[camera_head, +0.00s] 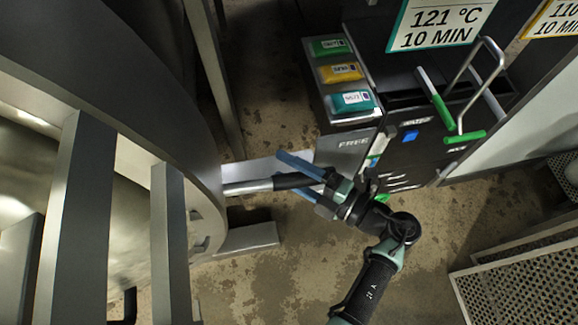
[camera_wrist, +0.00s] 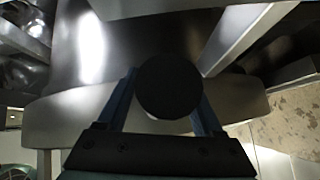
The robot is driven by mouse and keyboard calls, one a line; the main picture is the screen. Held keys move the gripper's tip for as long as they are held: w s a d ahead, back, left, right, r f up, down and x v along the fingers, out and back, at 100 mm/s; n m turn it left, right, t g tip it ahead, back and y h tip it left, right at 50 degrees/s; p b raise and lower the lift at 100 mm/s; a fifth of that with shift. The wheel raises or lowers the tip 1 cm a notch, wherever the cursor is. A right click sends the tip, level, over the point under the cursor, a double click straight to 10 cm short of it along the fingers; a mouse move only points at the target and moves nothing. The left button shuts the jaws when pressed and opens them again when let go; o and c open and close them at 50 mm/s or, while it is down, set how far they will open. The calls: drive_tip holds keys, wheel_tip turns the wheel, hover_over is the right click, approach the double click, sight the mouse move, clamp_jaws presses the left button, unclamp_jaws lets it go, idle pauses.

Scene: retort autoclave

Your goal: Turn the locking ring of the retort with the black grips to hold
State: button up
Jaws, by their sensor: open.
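The retort's large grey locking ring (camera_head: 203,184) curves down the left side of the head view. A bright metal rod (camera_head: 247,186) sticks out from it to the right and ends in a black grip (camera_head: 290,181). My gripper (camera_head: 283,173) is open, with its blue fingers on either side of this grip. In the wrist view the grip's round black end (camera_wrist: 168,85) faces me between the two fingers and partly hides them. I cannot tell whether either finger touches it. Other black grips are not clearly visible.
Grey metal bars (camera_head: 172,245) stand in front of the retort at the left. Perforated metal trays (camera_head: 520,285) are at the lower right. Stained floor (camera_head: 275,285) lies open below.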

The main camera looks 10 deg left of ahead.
clamp_jaws()
idle(0.3)
idle(1.1)
